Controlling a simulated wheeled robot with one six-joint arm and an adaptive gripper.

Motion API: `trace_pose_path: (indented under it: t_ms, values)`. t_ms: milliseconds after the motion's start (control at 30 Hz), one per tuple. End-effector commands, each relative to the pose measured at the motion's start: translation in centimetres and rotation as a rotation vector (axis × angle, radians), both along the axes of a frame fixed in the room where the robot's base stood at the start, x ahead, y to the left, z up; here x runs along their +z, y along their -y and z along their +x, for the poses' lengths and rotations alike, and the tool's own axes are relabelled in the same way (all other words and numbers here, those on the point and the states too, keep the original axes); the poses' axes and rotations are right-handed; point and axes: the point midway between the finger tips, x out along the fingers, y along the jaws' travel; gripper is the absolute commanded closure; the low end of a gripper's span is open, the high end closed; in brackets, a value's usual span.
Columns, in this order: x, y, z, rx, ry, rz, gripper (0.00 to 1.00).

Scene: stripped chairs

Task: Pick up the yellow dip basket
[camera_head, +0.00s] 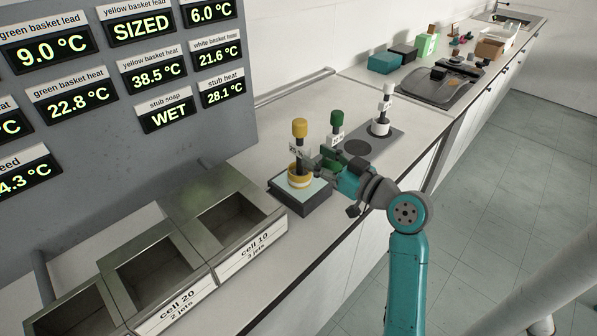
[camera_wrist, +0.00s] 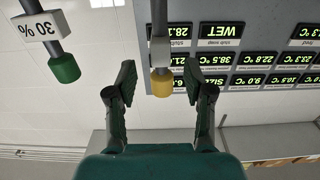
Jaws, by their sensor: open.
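The yellow dip basket (camera_head: 299,176) stands upright on a dark block with a pale top. In the wrist view the picture is upside down; the yellow knob (camera_wrist: 161,83) and stem show in the gap between my two open fingers (camera_wrist: 158,75). I cannot tell whether the fingers touch the stem. The basket's lower part is outside the wrist view.
A green-knobbed basket (camera_head: 337,122) stands just behind my gripper; its knob (camera_wrist: 64,68) and "30 %" tag show in the wrist view. A white-knobbed basket (camera_head: 380,127) stands farther back on a grey plate. Open metal tanks (camera_head: 232,222) line the front left.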

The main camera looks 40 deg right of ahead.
Motion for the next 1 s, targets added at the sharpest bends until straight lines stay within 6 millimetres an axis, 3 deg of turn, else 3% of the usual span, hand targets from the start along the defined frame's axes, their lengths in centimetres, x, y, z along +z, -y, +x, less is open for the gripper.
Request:
trace_pose_path:
  t_ms: [333,633,867,1000]
  values:
    - [-0.1,-0.2,2.3,0.000,0.000,-0.001,0.48]
    - [-0.2,-0.4,6.1,0.000,0.001,-0.001,0.48]
    - [-0.3,-0.3,6.4,-0.002,0.000,0.000,0.48]
    - [-0.3,-0.3,6.4,-0.002,0.000,0.000,0.78]
